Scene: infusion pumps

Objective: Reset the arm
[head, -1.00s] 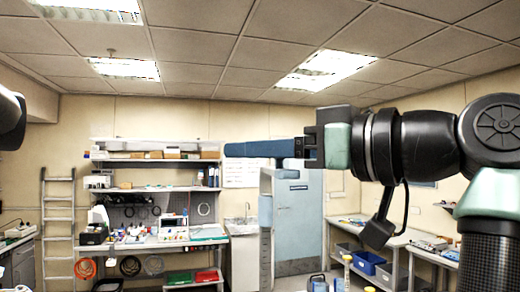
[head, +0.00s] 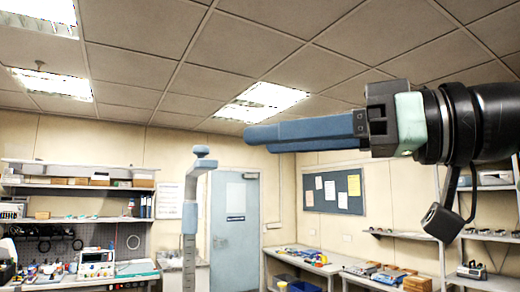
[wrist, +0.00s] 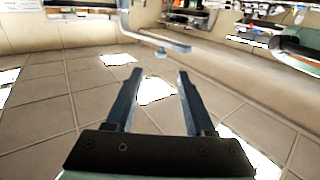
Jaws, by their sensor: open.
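My gripper (head: 246,138) is raised high in the head view, its blue fingers pointing left and lying nearly in line with each other. In the wrist view my gripper (wrist: 159,76) shows two blue fingers standing apart with nothing between them. It is open and empty. The dark wrist part and black arm links reach in from the right edge of the head view. The rest of my arm is out of the frame.
An upright blue-grey post (head: 189,230) with a bent top stands below my gripper. A blue door (head: 236,235) is behind it. A workbench (head: 135,271) with equipment and shelves (head: 85,187) is at left. Another bench (head: 318,266) and a noticeboard (head: 333,191) are at right.

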